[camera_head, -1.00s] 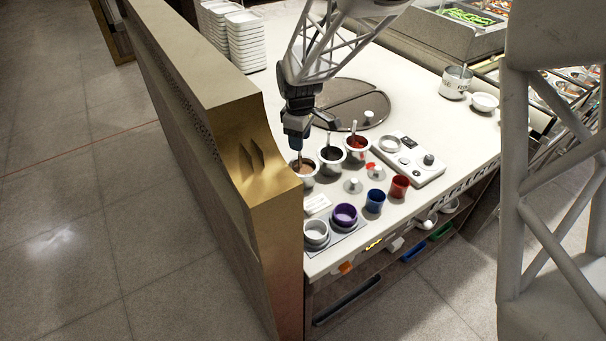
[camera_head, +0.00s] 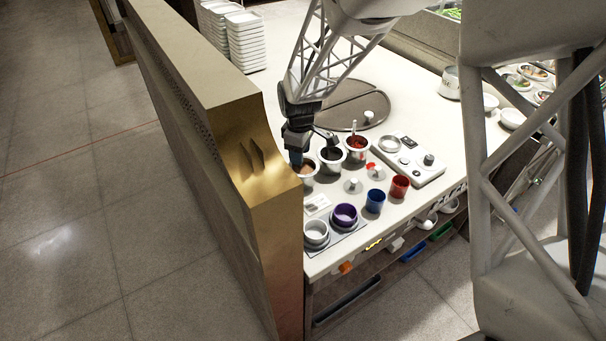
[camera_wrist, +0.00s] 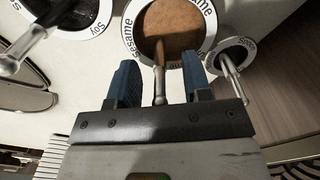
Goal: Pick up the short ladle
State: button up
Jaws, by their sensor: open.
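My gripper (camera_head: 296,158) is over the leftmost sauce well in the head view. In the wrist view its two blue fingers (camera_wrist: 160,82) are apart. A ladle handle (camera_wrist: 159,70) stands between them, with a gap on each side. This ladle's bowl is hidden in the brown sauce of the well marked Sesame (camera_wrist: 207,44). Another ladle (camera_wrist: 25,42) reaches from the well marked Soy (camera_wrist: 92,25). A third ladle (camera_head: 354,127) stands in the red sauce well (camera_head: 357,155). Which ladle is shortest is hard to tell.
A small holder marked Spoon with a metal handle (camera_wrist: 232,74) is close to the right finger. A gold-ended partition (camera_head: 245,130) rises left of the wells. Purple, blue (camera_head: 375,201) and red cups (camera_head: 399,187) stand in front.

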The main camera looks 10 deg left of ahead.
grip_shut()
dwell(0.4)
jog(key=shift+r, duration=5)
